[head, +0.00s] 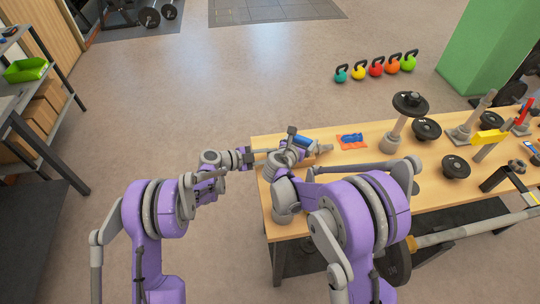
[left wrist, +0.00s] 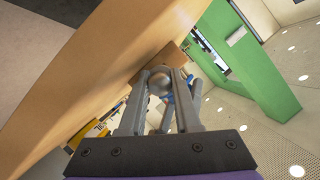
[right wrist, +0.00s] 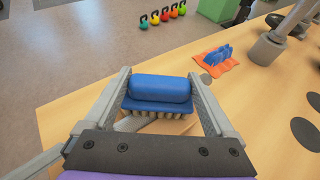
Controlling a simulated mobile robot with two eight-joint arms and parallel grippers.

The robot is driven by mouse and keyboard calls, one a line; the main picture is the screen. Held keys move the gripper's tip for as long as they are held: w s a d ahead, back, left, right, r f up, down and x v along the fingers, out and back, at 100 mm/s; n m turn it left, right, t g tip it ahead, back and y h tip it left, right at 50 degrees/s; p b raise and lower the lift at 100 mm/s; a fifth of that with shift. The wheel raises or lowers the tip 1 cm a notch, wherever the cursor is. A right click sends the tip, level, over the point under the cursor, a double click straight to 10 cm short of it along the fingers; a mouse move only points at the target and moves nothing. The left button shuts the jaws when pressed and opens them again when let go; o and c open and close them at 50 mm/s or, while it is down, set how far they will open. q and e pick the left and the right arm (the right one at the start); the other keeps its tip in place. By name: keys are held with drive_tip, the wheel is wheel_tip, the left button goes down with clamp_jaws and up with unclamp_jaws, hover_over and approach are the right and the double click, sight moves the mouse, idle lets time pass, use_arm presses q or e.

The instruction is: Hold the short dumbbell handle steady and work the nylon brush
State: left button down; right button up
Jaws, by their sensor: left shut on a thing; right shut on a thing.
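The nylon brush (right wrist: 160,89) has a blue back and bristles pointing down. My right gripper (right wrist: 162,95) is shut on it, with one finger at each end; the blue back also shows in the head view (head: 304,142). The short dumbbell handle shows as a grey rounded end in the left wrist view (left wrist: 158,82). Most of the handle is hidden.
The wooden table (head: 345,172) runs to the right. An orange cloth (head: 347,145) with a blue item on it lies beyond the brush. A post with a black plate (head: 410,103), loose plates and a long bar (head: 475,227) occupy the right side. Kettlebells (head: 376,68) stand on the floor behind.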

use_arm(q)
drive_tip(key=shift+s+f, duration=0.1)
use_arm(e)
drive_tip(key=shift+s+a+f, duration=0.1)
drive_tip(key=shift+a+f, duration=0.25)
drive_tip(key=shift+a, duration=0.35)
drive_tip(key=shift+d, duration=0.1)
drive_tip(key=shift+d, duration=1)
drive_tip(key=shift+r, duration=0.1)
drive_tip(key=shift+a, duration=0.1)
drive_tip(key=shift+a+r, duration=0.15)
drive_tip(key=shift+a, duration=0.75)
